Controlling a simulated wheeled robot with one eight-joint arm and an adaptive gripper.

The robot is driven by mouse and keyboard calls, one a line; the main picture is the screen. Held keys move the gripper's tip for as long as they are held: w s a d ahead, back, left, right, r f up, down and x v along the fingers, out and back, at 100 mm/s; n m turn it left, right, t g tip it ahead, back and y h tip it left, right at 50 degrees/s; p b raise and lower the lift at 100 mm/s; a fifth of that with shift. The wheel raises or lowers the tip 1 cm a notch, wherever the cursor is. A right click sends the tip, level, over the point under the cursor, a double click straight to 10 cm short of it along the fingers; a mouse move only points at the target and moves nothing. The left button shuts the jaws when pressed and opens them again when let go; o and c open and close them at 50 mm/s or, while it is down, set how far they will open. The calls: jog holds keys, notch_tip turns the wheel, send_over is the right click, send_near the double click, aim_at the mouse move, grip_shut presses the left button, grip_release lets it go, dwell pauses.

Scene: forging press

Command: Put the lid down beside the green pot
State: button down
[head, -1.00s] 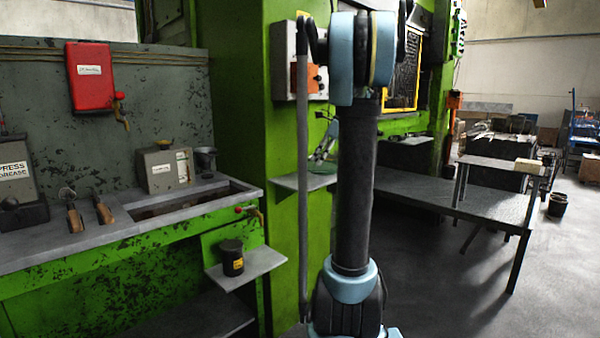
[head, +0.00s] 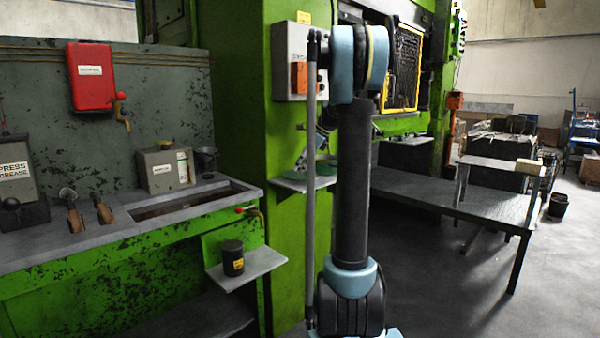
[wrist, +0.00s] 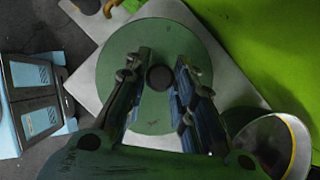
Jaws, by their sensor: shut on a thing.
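The lid (wrist: 115,83) is a flat green disc with a dark round knob (wrist: 160,77) at its middle. My gripper (wrist: 160,68) points down at it with its two fingers shut on the knob. The lid lies over a pale grey shelf (wrist: 84,88); I cannot tell if it touches it. In the head view the lid (head: 325,169) is partly hidden behind my arm, at the shelf (head: 293,184). A round open vessel with a yellowish rim, seemingly the green pot (wrist: 267,144), stands at the lower right of the wrist view, beside the lid and partly cut off.
The green press wall (wrist: 275,45) is close on the right of the wrist view. A lower shelf (head: 262,262) holds a dark can (head: 232,258). A workbench (head: 110,228) with tools is at the left. A grey table (head: 430,192) stands to the right.

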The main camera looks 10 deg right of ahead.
jog(key=shift+w+a+f, duration=0.1)
jog(key=shift+w+f, duration=0.05)
jog(key=shift+f, duration=0.75)
jog(key=c, duration=1.3)
grip_release()
jog(key=shift+a, duration=0.1)
jog(key=shift+c, duration=0.2)
